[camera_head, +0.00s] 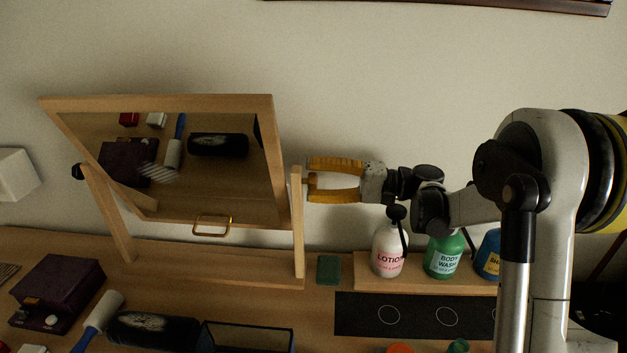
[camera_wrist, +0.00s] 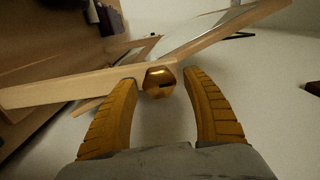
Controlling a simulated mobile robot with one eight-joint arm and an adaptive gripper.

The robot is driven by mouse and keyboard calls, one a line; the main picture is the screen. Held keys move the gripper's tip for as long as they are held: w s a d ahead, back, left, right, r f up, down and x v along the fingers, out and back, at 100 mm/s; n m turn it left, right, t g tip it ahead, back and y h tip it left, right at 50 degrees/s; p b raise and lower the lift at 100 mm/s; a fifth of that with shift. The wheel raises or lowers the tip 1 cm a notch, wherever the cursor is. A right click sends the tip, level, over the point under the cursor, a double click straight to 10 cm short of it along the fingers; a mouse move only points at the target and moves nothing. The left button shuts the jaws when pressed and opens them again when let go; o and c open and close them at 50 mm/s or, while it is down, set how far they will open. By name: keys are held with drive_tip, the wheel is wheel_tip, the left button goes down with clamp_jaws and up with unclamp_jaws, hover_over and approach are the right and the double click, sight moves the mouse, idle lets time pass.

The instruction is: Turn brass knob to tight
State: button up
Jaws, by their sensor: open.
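The brass knob (camera_wrist: 160,81) is a shiny faceted piece on the side of the mirror's wooden post, seen in the wrist view. My gripper (camera_wrist: 163,85) is open, with one yellow finger on each side of the knob; I cannot tell whether either finger touches it.
A lotion bottle (camera_head: 389,252), a green body wash bottle (camera_head: 444,257) and a blue bottle (camera_head: 487,255) stand below my arm. A green sponge (camera_head: 328,269) lies by the stand.

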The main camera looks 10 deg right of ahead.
drive_tip(key=s+d, duration=0.2)
drive_tip(key=d, duration=0.9)
drive_tip(key=shift+s+d, duration=0.15)
drive_tip(key=shift+d, duration=0.25)
drive_tip(key=s+a+f+m+h, duration=0.2)
drive_tip(key=s+a+h, duration=0.6)
drive_tip(key=s+a, duration=0.1)
drive_tip(key=s+d+f+n+t+h, duration=0.1)
drive_tip(key=s+d+f+h, duration=0.1)
drive_tip(key=s, duration=0.3)
drive_tip(key=s+d+f+n+t+h, duration=0.1)
drive_tip(key=s+d+f+h, duration=0.1)
drive_tip(key=s+d+h, duration=0.1)
drive_tip(key=s+d+f+n+t+h+b, duration=0.1)
drive_tip(key=s+d+f+h, duration=0.2)
drive_tip(key=s, duration=0.4)
drive_tip(key=shift+s+d+n+t+h, duration=0.25)
drive_tip(key=shift+n+t+h, duration=0.15)
drive_tip(key=shift+h, duration=0.4)
